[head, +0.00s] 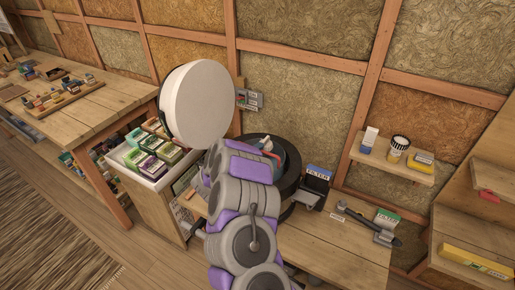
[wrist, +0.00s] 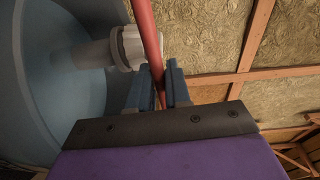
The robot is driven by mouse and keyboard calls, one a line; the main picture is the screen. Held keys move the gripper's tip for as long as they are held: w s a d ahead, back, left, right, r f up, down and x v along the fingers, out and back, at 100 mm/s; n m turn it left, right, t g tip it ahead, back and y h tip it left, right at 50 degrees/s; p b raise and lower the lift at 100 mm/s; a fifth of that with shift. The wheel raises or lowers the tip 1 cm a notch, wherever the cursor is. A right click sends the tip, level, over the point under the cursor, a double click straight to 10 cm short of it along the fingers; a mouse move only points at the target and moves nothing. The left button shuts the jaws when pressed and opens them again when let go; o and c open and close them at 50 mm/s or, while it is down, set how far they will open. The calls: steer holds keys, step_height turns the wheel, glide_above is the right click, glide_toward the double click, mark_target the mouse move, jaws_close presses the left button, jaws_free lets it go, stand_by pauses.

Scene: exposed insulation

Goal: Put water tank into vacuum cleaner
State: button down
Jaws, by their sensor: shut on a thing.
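The water tank is a blue-grey rounded vessel (wrist: 60,75) filling the left of the wrist view, with a pale spout or cap (wrist: 126,48) and a red handle (wrist: 148,35). My gripper (wrist: 160,82) is shut on the red handle. In the head view the tank's blue-grey wall (head: 291,160) shows beyond my arm, at a dark round body (head: 292,182) that looks like the vacuum cleaner. My arm hides much of both, so I cannot tell whether the tank sits inside the body or above it.
A large white disc (head: 205,103) stands tilted left of my arm, above a bin of small boxes (head: 150,160). A filter box (head: 318,174) and a tool (head: 370,224) lie on the wooden bench (head: 335,250) at right. A small shelf (head: 395,160) is on the wall.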

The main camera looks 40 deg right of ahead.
steer(key=shift+w+a+r, duration=0.1)
steer(key=shift+a+r, duration=0.25)
steer(key=shift+a, duration=0.25)
steer(key=c, duration=1.4)
jaws_free()
steer(key=shift+d, duration=0.1)
steer(key=o, duration=0.4)
steer(key=shift+d+f, duration=0.2)
steer(key=shift+d, duration=0.3)
steer(key=shift+a+r, duration=0.15)
steer(key=shift+a, duration=0.35)
steer(key=shift+d, duration=0.1)
